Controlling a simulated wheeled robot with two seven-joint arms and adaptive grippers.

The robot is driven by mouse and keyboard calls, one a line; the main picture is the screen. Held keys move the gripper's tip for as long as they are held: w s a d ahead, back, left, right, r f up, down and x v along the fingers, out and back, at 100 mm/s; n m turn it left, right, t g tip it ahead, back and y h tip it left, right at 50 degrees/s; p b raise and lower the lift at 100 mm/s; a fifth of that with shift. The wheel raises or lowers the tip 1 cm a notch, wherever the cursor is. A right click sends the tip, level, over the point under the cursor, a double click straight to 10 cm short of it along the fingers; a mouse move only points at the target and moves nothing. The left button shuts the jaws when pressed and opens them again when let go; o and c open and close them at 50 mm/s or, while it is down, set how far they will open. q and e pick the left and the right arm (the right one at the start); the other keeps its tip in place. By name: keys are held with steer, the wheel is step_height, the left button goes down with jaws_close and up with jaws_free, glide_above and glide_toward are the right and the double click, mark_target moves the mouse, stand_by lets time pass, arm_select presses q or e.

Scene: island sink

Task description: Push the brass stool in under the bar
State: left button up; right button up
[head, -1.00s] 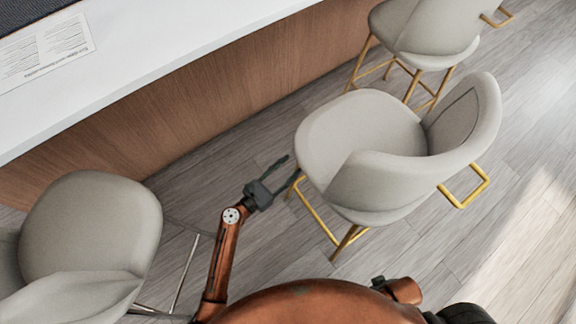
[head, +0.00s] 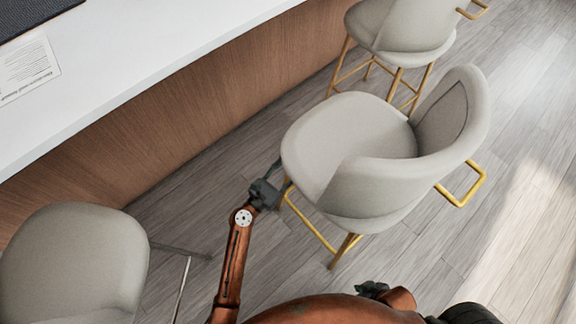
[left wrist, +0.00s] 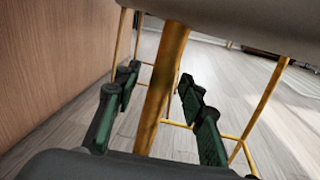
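The brass stool (head: 345,140) has a grey seat with a curved back and brass legs. It stands upright in the middle of the head view, its seat apart from the bar (head: 185,125). My left gripper (head: 278,175) is at the near-left leg, its fingertips partly hidden by the seat in the head view. In the left wrist view my left gripper (left wrist: 158,105) is open, with a brass leg (left wrist: 165,80) between its fingers and gaps on both sides. My right gripper (head: 372,289) shows only as a small dark piece at the bottom; its fingers are unclear.
Another brass-legged grey stool (head: 400,25) stands beyond, at the top right. A grey stool with silvery legs (head: 75,260) stands at the lower left, near my left arm. The bar's wooden front runs diagonally, with clear floor between it and the middle stool.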

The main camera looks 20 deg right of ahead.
arm_select(q)
steer(key=shift+c, duration=0.5)
jaws_close()
stand_by(0.5)
